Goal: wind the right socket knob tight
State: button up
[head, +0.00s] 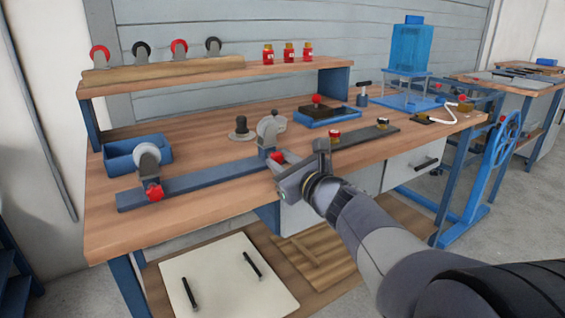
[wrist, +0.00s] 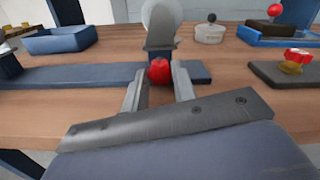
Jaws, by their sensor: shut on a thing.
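The right socket's red knob (wrist: 160,71) sits at the front of a grey upright bracket, near the right end of a dark blue bar; it also shows in the head view (head: 277,157). My gripper (wrist: 159,88) reaches in from the front, with one finger on each side of this knob, and is shut on it. In the head view my gripper (head: 283,162) partly covers the knob. A pale wheel (head: 268,127) stands in the bracket above the knob. The left socket (head: 153,188) has its own red knob and a pale wheel (head: 147,157).
The dark blue bar (head: 200,182) lies along the bench front. A blue tray (head: 121,158) stands at the back left, and a blue box with a red-knobbed dark block (head: 316,110) behind right. A dark strip with red-topped brass fittings (head: 361,135) lies to the right.

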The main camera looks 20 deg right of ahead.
jog(key=shift+c, duration=0.6)
jog(key=shift+m, duration=0.3)
jog(key=m, duration=0.3)
jog(key=shift+m, duration=0.3)
jog(key=m, duration=0.5)
jog(key=shift+d+p, duration=0.1)
jog(key=shift+p, duration=0.3)
jog(key=shift+f, duration=0.1)
jog(key=o, duration=1)
